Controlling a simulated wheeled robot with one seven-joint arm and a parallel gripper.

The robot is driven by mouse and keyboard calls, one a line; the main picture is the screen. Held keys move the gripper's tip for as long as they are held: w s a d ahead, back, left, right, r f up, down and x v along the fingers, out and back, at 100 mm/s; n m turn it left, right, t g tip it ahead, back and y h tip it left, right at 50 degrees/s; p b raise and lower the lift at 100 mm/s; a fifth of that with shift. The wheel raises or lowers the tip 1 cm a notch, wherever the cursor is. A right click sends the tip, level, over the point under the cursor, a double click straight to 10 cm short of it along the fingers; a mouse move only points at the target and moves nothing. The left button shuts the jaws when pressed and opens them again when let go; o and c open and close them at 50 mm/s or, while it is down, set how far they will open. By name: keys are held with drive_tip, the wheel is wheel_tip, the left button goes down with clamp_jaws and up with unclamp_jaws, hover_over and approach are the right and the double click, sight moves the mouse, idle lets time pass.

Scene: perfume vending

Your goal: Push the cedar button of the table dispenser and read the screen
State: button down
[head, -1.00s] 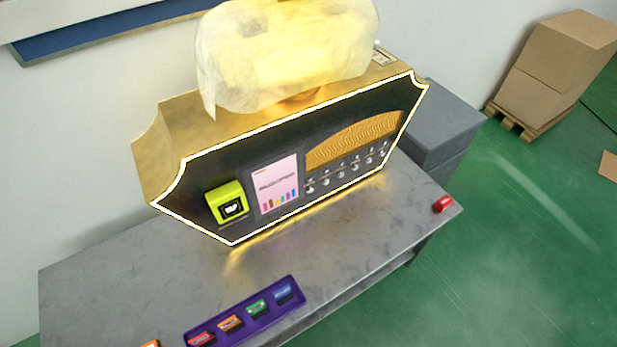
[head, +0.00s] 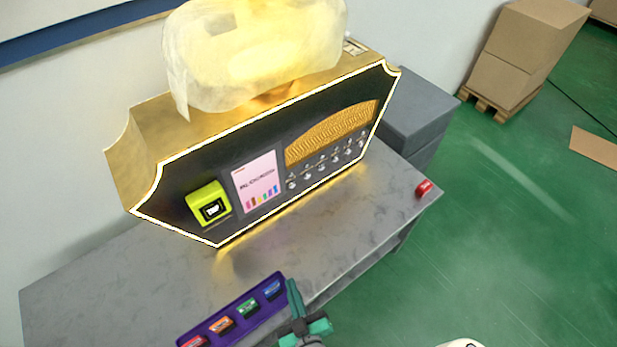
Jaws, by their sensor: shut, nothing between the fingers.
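The table dispenser (head: 170,205) is a dark-fronted, gold-sided machine with a glowing white outline, standing on a grey table. A row of several small silver buttons (head: 320,167) runs along the right of its front. Their labels are too small to read, so I cannot tell which is cedar. A pale pink screen (head: 257,180) with dark text and coloured bars sits left of the buttons; its text is not legible. My gripper (head: 291,284), teal and dark, is shut and empty at the table's front edge, beside the purple tray and well apart from the buttons.
A purple tray (head: 232,311) holds several coloured cartridges. A yellow-green box with a small display (head: 209,205) is on the dispenser's left front. A red object (head: 424,188) lies at the table's right corner. The tabletop (head: 330,215) before the buttons is clear.

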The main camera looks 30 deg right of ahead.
sight(308, 176)
drive_tip(key=w+d+m+g+h, duration=0.1)
drive_tip(key=w+d+h, duration=0.1)
drive_tip(key=w+d, duration=0.7)
drive_tip(key=w+d+m+g+h, duration=0.1)
drive_tip(key=w+d, duration=0.7)
drive_tip(key=d, duration=0.8)
drive_tip(key=g+h, duration=0.1)
drive_tip(key=h, duration=0.1)
drive_tip(key=shift+w+f+m+h, duration=0.3)
drive_tip(key=shift+w+f, duration=0.1)
drive_tip(key=shift+w+a, duration=0.1)
drive_tip(key=shift+w, duration=0.05)
drive_tip(key=w, duration=0.8)
drive_tip(key=shift+w+a, duration=0.25)
drive_tip(key=shift+a, duration=0.1)
drive_tip(key=shift+w, duration=0.4)
